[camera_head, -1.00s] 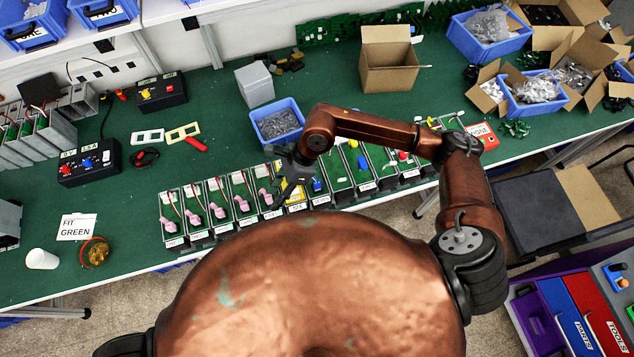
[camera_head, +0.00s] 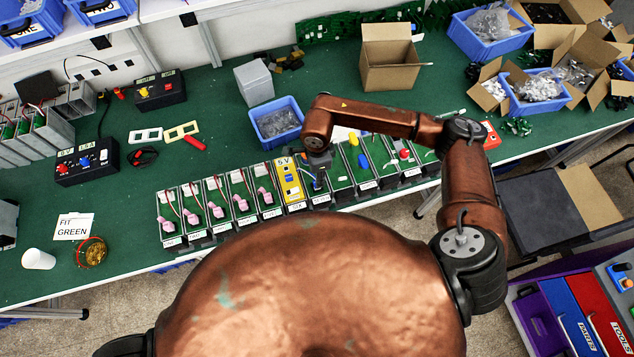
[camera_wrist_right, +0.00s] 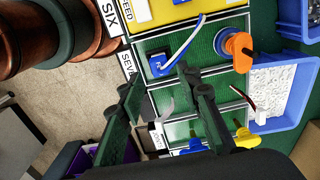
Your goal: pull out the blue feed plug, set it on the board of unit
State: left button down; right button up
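The blue plug (camera_wrist_right: 160,65) sits at the label end of the green board in the unit marked SEVEN (camera_wrist_right: 128,66). A white and blue lead (camera_wrist_right: 184,38) runs from it. In the right wrist view my right gripper (camera_wrist_right: 157,80) is open, its fingers apart, with the blue plug just beyond the gap between the tips; I see nothing gripped. In the head view this gripper (camera_head: 318,168) is over the unit right of the yellow FEED unit (camera_head: 290,183) and partly covers it. The yellow unit also shows in the wrist view (camera_wrist_right: 180,12). My left gripper is out of view.
An orange part (camera_wrist_right: 238,50) stands at the far end of unit SEVEN's board. Several units with pink plugs (camera_head: 217,211) stand close on the left, others on the right (camera_head: 365,165). A blue bin (camera_head: 278,122) is behind the row.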

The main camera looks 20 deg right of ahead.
notch_tip(320, 180, down, 4)
jog(key=b, duration=0.3)
jog(key=shift+f+b, duration=0.1)
jog(key=shift+b, duration=0.3)
grip_shut()
dwell(0.4)
jog(key=shift+r, duration=0.3)
jog(key=shift+r, duration=0.45)
jog(key=shift+r+p, duration=0.3)
jog(key=shift+r, duration=0.05)
jog(key=shift+r, duration=0.7)
